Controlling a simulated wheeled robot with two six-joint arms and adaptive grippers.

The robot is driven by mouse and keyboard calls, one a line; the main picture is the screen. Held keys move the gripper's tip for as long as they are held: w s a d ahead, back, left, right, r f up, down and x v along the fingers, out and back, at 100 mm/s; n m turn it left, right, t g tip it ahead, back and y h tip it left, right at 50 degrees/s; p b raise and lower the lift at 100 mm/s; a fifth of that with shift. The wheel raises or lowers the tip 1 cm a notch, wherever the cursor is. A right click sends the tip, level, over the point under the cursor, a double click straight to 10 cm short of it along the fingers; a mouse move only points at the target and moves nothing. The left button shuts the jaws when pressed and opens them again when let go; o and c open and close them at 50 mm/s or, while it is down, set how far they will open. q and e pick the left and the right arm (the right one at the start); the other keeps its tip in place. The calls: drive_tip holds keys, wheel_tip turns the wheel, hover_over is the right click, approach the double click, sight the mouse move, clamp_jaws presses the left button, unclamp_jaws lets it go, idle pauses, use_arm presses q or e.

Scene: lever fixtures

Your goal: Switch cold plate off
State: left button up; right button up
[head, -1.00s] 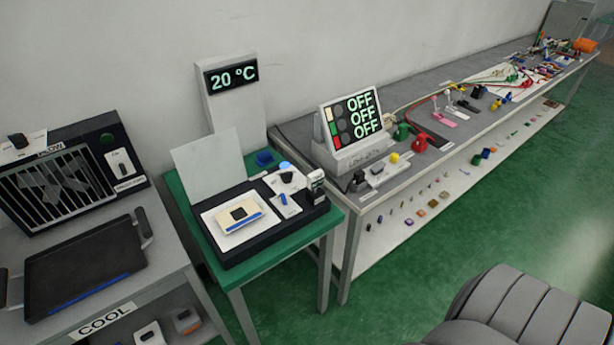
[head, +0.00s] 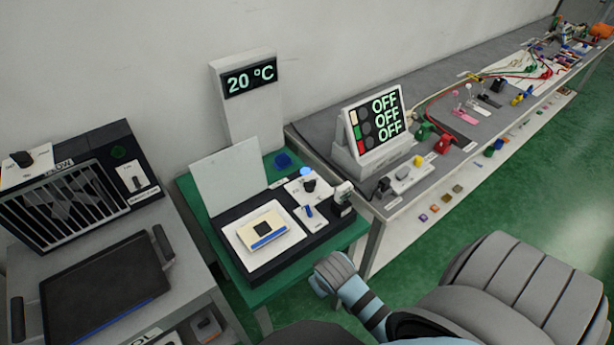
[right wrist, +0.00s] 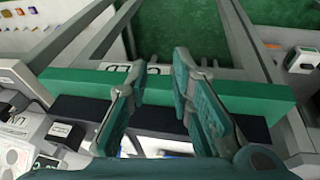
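The cold plate unit (head: 238,218) is a black base with a white plate on a green table. A card with a dark square and a blue edge lies on the plate. Beside it are a blue-topped round knob (head: 308,184) and a small blue lever (head: 309,210). A display (head: 250,79) behind reads 20 °C. My right gripper (right wrist: 160,80) is open and empty in the right wrist view, its fingers above the green table's edge. In the head view the right gripper (head: 328,278) is beside the table's front right corner, apart from the controls. My left gripper is not in view.
A fan unit (head: 68,190) and a dark tray-like plate (head: 105,285) stand on the grey table at left. A long grey bench (head: 310,145) at right holds a panel (head: 372,125) reading OFF on three lines.

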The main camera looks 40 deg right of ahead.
drive_tip(key=w+d+r+m+h, duration=0.2)
drive_tip(key=w+d+r+m, duration=0.1)
drive_tip(key=w+r, duration=0.9)
drive_tip(key=m, duration=0.2)
approach(307, 207)
drive_tip(key=f, duration=0.2)
drive_tip(key=w+d+f, duration=0.1)
drive_tip(key=shift+f+g, duration=0.15)
drive_tip(key=shift+g, duration=0.25)
drive_tip(key=b+x, duration=0.1)
drive_tip(key=x, duration=0.5)
drive_tip(key=shift+w+d, duration=0.1)
drive_tip(key=shift+w, duration=0.1)
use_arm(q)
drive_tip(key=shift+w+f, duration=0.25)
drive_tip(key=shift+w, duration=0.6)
use_arm(e)
clamp_jaws()
